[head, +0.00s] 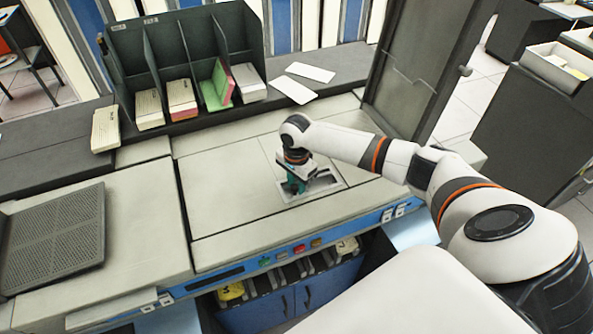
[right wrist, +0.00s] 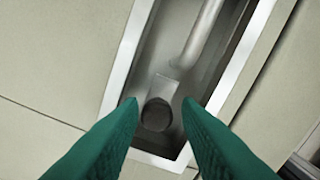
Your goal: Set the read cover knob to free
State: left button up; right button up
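A recessed window (right wrist: 207,88) with a pale metal frame is set in the top of the grey machine; it also shows in the head view (head: 335,184). In the right wrist view, a small dark round knob (right wrist: 156,116) on a grey block sits inside the recess, near the frame's near end. A grey rod runs behind it. I cannot read any marking on the knob's setting. My right gripper (right wrist: 159,102) is open, its green fingers on either side of the knob with gaps. In the head view my right gripper (head: 296,186) points down over the recess and hides part of it.
A dark card rack (head: 190,45) with card decks stands behind the machine. Loose white cards (head: 293,89) lie on the back ledge. An upright dark panel (head: 420,60) rises at the right. Coloured buttons (head: 299,248) line the front edge. The machine top left of the recess is clear.

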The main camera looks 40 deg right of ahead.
aim_at(297, 186)
notch_tip(297, 186, up, 12)
jog(key=b, duration=0.1)
jog(key=shift+f, duration=0.25)
jog(key=shift+d, duration=0.1)
dwell(0.4)
